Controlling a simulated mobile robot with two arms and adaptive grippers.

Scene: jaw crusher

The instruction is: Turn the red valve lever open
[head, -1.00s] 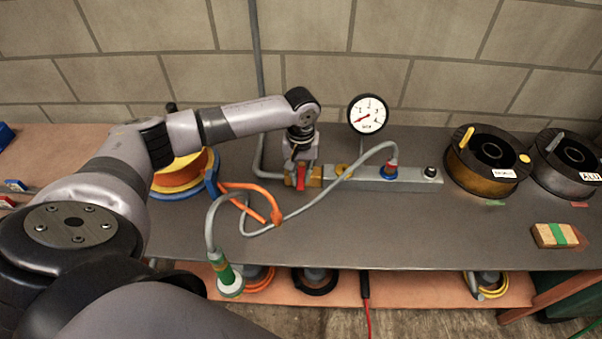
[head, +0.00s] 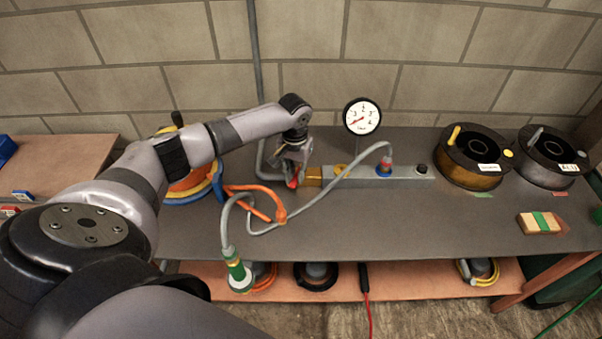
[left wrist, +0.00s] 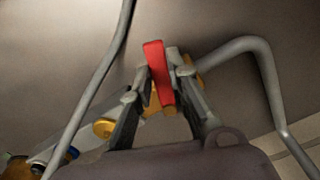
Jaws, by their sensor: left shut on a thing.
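The red valve lever (left wrist: 156,60) stands between the two fingers of my left gripper (left wrist: 160,76) in the left wrist view. The fingers are shut on it, and its red end sticks out past the fingertips. In the head view my left gripper (head: 292,172) reaches down at the left end of the metal manifold block, tilted. Only a little of the red lever (head: 293,182) shows below it there. The brass valve body (head: 313,177) sits just right of the gripper. My right gripper is not in view.
A pressure gauge (head: 362,117) stands behind the manifold block (head: 405,183). A grey hose (head: 345,176) loops over the bench to a green connector (head: 236,270). An orange hose lies left of it. Two spools (head: 474,158) stand at the right. The bench's front middle is clear.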

